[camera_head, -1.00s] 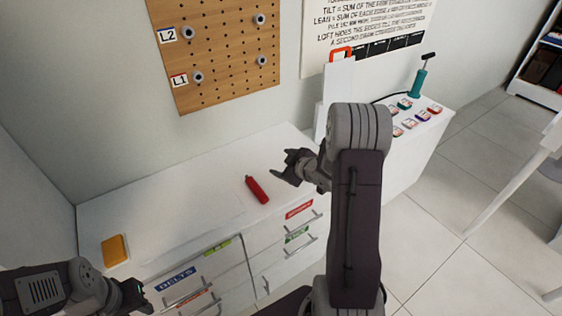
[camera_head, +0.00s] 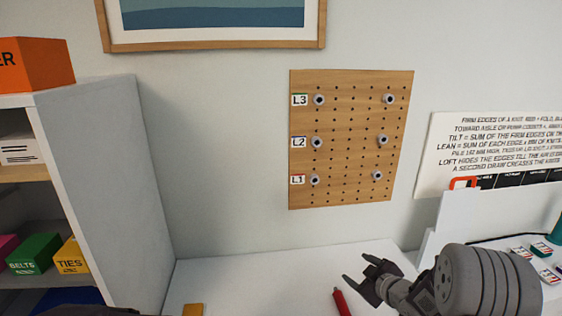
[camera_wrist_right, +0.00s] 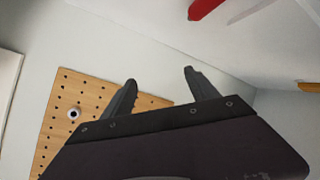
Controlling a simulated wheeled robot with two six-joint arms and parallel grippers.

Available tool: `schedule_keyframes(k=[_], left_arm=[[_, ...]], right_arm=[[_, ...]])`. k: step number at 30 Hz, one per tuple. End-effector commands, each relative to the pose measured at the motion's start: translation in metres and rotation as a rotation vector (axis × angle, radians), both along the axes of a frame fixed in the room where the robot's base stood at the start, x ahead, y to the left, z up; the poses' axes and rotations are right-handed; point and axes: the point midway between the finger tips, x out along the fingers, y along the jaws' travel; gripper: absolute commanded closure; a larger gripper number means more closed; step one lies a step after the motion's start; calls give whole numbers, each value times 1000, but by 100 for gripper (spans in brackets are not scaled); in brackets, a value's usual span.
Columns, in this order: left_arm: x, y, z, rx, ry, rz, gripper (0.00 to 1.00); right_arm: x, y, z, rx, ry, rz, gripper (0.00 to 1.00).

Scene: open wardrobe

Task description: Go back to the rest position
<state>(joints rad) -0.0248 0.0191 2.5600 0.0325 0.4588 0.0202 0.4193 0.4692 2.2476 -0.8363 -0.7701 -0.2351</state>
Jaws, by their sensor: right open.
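My right gripper (camera_head: 362,273) is open and empty in the head view, above the white counter and just right of a red cylindrical object (camera_head: 341,301). In the right wrist view its two fingers (camera_wrist_right: 160,88) are spread with nothing between them. The red object also shows at the top of the right wrist view (camera_wrist_right: 203,8), apart from the fingers. My left gripper does not show clearly in the head view; only a dark sliver of what may be my arm is at the bottom left edge.
A wooden pegboard (camera_head: 345,128) labelled L1 to L3 hangs on the wall. A white shelf unit (camera_head: 110,150) with boxes stands at left. A yellow item (camera_head: 193,309) lies on the counter (camera_head: 260,280). A white panel (camera_head: 455,225) and small coloured items stand at right.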

Motion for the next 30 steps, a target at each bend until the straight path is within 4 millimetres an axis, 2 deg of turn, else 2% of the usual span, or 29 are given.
schedule_keyframes(k=[1, 2, 3, 4, 5, 8, 9, 13, 15, 18, 21, 30], left_arm=[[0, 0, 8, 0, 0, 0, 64], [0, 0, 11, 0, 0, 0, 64], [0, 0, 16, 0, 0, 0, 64], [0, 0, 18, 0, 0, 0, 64], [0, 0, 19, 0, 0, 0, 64], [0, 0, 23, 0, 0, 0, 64], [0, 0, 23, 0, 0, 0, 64], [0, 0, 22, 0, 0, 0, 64], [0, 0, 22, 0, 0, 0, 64], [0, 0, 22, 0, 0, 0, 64], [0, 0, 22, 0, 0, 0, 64], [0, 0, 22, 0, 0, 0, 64]], right_arm=[[3, 29, 27, -6, -27, 38, 32], [1, 47, 41, -8, -24, 42, 32], [-8, 65, 51, -1, 15, 13, 32], [-18, 74, 52, 13, 63, -25, 32], [-30, 78, 50, 28, 117, -69, 32], [-83, 85, 27, 96, 338, -233, 32], [-108, 84, 15, 128, 437, -305, 32], [-186, 81, -22, 220, 734, -522, 32], [-217, 82, -34, 251, 860, -605, 32], [-245, 85, -40, 275, 974, -676, 32], [-254, 86, -41, 276, 1010, -701, 32], [-254, 85, -41, 277, 1008, -702, 32]])
